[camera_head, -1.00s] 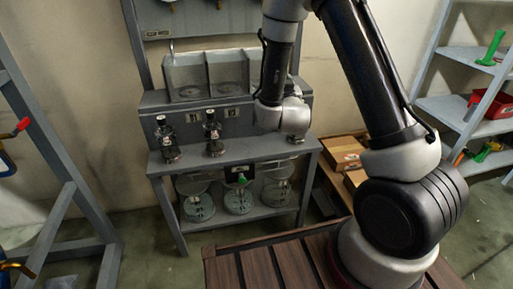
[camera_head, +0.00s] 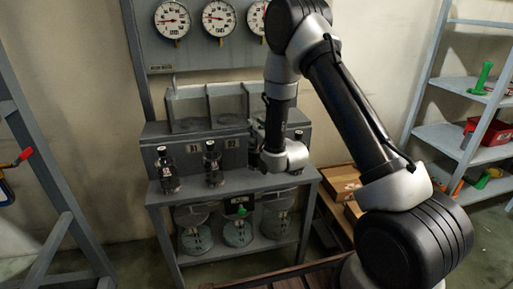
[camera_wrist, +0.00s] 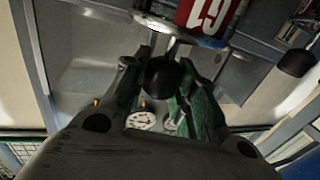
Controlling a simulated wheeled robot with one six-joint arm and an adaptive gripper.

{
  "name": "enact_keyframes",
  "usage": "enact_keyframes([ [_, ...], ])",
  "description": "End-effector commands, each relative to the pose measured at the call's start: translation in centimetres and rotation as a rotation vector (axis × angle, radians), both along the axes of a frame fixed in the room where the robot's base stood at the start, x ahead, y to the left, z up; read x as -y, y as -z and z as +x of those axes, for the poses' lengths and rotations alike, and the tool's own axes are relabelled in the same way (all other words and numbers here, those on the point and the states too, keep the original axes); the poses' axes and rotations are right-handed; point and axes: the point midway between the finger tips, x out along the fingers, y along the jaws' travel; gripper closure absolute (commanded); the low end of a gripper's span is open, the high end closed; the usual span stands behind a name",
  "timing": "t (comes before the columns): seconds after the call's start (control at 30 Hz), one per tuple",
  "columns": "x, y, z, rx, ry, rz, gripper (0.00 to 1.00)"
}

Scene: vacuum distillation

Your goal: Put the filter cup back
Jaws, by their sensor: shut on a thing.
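My gripper (camera_wrist: 167,78) is shut on the round black knob of the filter cup in the wrist view. The filter cup's red and white label (camera_wrist: 208,14), with large digits, shows at the top edge, cut off by the frame. In the head view my wrist is at the right part of the bench's middle shelf (camera_head: 228,186), and the fingers and held cup are mostly hidden there. Whether the held cup touches the shelf or a seat cannot be told. Two similar black-topped cups, a left one (camera_head: 168,170) and a middle one (camera_head: 212,164), stand upright on the shelf.
Clear tanks (camera_head: 190,108) stand behind the cups, under round gauges (camera_head: 219,19). Several round glass vessels (camera_head: 237,231) sit on the lower shelf. Another black knob (camera_wrist: 296,62) is to the right in the wrist view. Cardboard boxes (camera_head: 341,184) lie right of the bench.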

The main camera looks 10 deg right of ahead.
Motion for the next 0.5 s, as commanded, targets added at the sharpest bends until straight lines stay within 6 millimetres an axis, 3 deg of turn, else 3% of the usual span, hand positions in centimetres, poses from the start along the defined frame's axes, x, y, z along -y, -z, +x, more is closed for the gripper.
enact_keyframes([
  [0.33, 0.0, 4.3, 0.0, 0.001, 0.001, 0.0, 1.0],
  [0.5, 0.0, 5.0, 0.1, 0.005, 0.001, 0.0, 1.0],
])
